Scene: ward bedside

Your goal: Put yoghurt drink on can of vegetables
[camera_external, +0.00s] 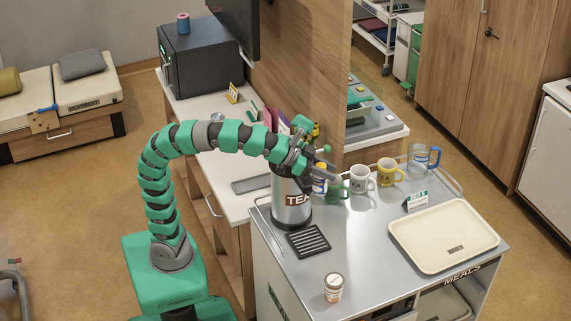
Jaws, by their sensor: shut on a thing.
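My gripper (318,172) is above and at the right side of the steel tea urn (291,207), near the row of mugs. I cannot pick out a yoghurt drink or a can of vegetables for certain.
The steel trolley (372,262) carries a black drip grille (308,241), a cream tray (443,233), a small sign (415,202) and several mugs along the back, including a white one (361,179). Bare trolley top lies between the grille, jar and tray. A wooden partition (305,70) stands behind.

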